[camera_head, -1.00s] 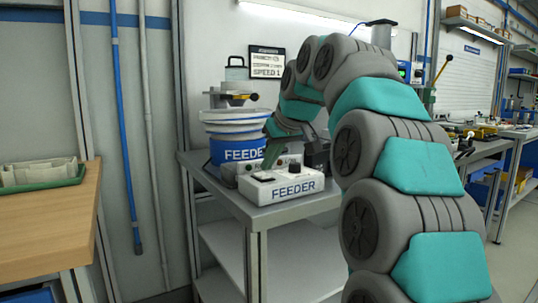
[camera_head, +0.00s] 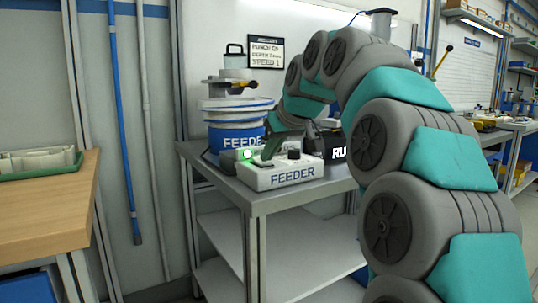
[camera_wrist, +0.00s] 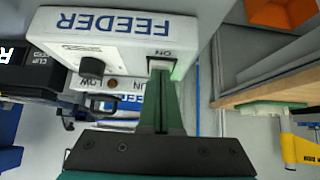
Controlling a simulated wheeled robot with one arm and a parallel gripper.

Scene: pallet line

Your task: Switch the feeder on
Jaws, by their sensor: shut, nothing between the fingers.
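The white control box (camera_head: 283,174) marked FEEDER sits on the front of the grey table. It also shows upside down in the wrist view (camera_wrist: 115,45), with a black knob (camera_wrist: 91,67), a small amber-brown lamp (camera_wrist: 112,84) and a pale rocker switch (camera_wrist: 160,64) marked ON. My gripper (camera_wrist: 161,76) is shut and empty, its fingertips at the switch's edge; I cannot tell whether they touch it. In the head view my gripper (camera_head: 266,156) is over the box's left part. A green light (camera_head: 247,154) glows left of it; its mount is unclear.
A blue and white FEEDER drum (camera_head: 235,128) stands behind the box. A dark case (camera_head: 336,150) lies right of the box, partly behind my arm. A wooden bench (camera_head: 45,215) with a green tray (camera_head: 40,165) is at the left. The table (camera_head: 255,200) is bare at its front edge.

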